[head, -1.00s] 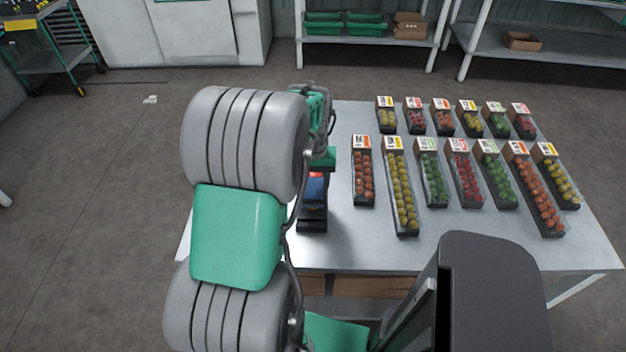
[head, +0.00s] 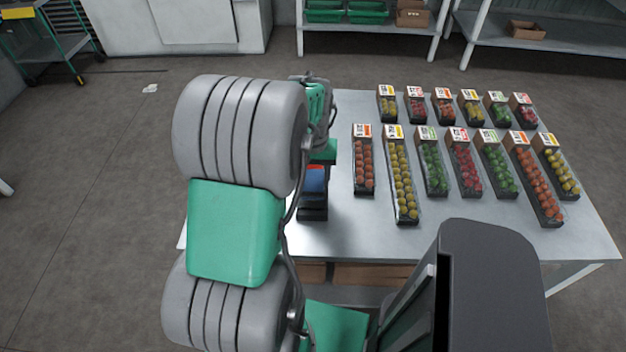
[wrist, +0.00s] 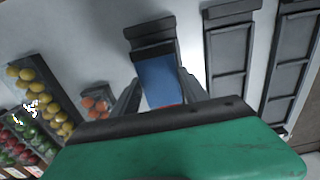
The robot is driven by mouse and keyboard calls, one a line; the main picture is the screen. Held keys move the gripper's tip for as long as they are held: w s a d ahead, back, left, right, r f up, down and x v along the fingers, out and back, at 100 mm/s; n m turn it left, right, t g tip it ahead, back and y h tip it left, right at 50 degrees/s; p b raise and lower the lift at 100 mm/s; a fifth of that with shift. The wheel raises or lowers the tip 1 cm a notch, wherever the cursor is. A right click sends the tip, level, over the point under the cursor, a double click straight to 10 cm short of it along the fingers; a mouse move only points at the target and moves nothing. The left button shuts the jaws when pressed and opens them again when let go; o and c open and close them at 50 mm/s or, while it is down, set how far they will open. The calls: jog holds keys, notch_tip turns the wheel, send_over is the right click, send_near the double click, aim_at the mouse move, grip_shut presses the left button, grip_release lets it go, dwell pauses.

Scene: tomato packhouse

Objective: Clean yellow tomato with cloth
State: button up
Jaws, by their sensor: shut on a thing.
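A flat blue piece with a red edge, which looks like the cloth (wrist: 158,80), sits between the fingers of my gripper (wrist: 158,92) in the wrist view. The gripper is shut on it. It also shows as a blue patch (head: 314,182) in the head view, over a black tray at the table's left side. My arm hides most of the gripper there. Yellow tomatoes lie in a long black tray (head: 404,217) right of the gripper; they also show at the left of the wrist view (wrist: 45,100). I cannot tell which one is meant.
Trays of red, orange and green tomatoes stand in two rows on the grey table (head: 365,235). A short orange tomato tray (head: 364,191) lies between the gripper and the long yellow one. Dark empty trays (wrist: 230,50) show at right in the wrist view. The table's front middle is clear.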

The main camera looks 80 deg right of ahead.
aim_at(313, 172)
jog(key=shift+w+d+f, duration=0.1)
jog(key=shift+w+d, duration=0.1)
jog(key=shift+d, duration=0.6)
jog(key=shift+w+d+f, duration=0.1)
jog(key=shift+w+d, duration=0.05)
jog(key=shift+d, duration=0.65)
jog(key=shift+r, duration=0.15)
jog(key=shift+r+p, duration=2.1)
jog(key=shift+r, duration=0.9)
